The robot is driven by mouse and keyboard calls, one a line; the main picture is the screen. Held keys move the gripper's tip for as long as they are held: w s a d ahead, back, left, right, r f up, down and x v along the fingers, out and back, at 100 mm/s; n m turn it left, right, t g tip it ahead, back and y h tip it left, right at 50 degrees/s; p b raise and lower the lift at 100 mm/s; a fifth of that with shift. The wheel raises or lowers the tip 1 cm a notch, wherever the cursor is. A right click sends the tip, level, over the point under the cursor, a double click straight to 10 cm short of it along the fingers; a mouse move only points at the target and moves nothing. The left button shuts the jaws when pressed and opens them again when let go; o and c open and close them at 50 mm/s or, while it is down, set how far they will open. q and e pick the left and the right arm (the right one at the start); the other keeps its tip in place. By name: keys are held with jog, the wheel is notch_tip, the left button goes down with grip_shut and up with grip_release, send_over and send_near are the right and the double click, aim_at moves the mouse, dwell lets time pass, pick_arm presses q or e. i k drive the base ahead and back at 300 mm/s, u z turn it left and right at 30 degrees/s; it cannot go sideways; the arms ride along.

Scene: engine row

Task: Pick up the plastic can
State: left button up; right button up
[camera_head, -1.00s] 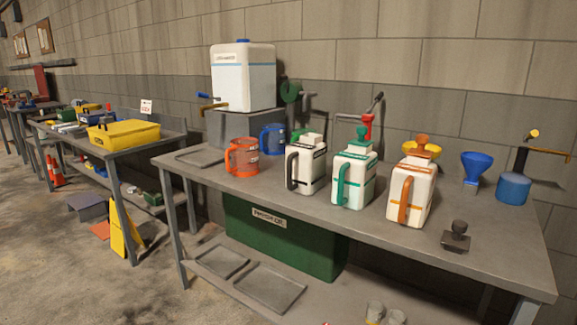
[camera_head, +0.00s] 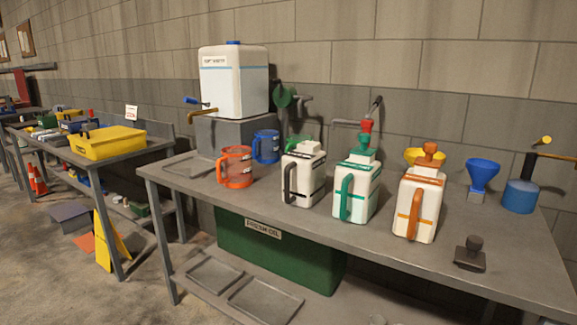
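Several white plastic cans stand upright on the grey workbench (camera_head: 330,240). A larger white plastic container with a blue cap (camera_head: 233,82) stands on a grey block (camera_head: 228,135) at the back left of the bench. I cannot tell which of these the task calls the plastic can. Neither of my grippers shows in the head view.
Orange (camera_head: 235,167) and blue (camera_head: 266,147) jugs stand left of the cans. A blue funnel (camera_head: 482,174), a blue pump can (camera_head: 520,196) and a dark stamp-like object (camera_head: 470,254) are at the right. A yellow floor sign (camera_head: 104,242) stands left of the bench.

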aim_at(304, 168)
jog(key=i, duration=0.25)
jog(key=u, duration=0.55)
jog(key=k, duration=0.65)
jog(key=u, duration=0.95)
jog(key=i, duration=1.25)
jog(key=z, duration=0.8)
jog(key=i, duration=0.95)
jog(key=z, duration=1)
